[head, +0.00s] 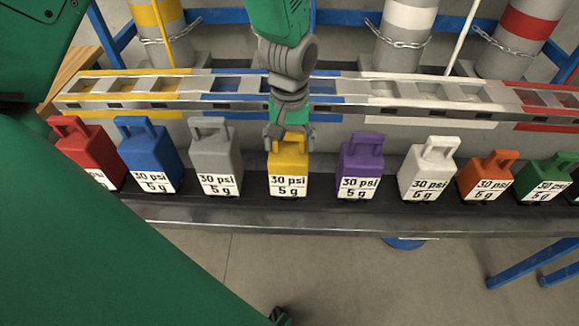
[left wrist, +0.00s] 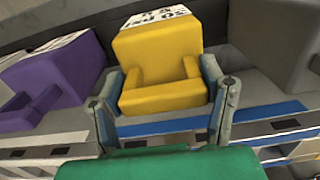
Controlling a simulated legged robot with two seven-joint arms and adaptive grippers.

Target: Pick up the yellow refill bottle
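The yellow refill bottle (head: 289,172) stands upright on the dark shelf, between a grey and a purple bottle, its white label facing me. My left gripper (head: 289,132) is over its top, reaching down from the upper edge of the head view, and partly hides the handle. In the left wrist view, the yellow bottle (left wrist: 160,60) fills the middle. The two fingers of my left gripper (left wrist: 163,85) are spread, one on each side of the handle. Whether the pads touch it is hard to tell. My right gripper is not in view.
The grey bottle (head: 214,155) and purple bottle (head: 361,162) stand close on either side. Red, blue, white, orange and green bottles share the shelf (head: 240,212). A colour-marked metal rack (head: 345,107) runs behind, with chained cylinders (head: 403,35) beyond.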

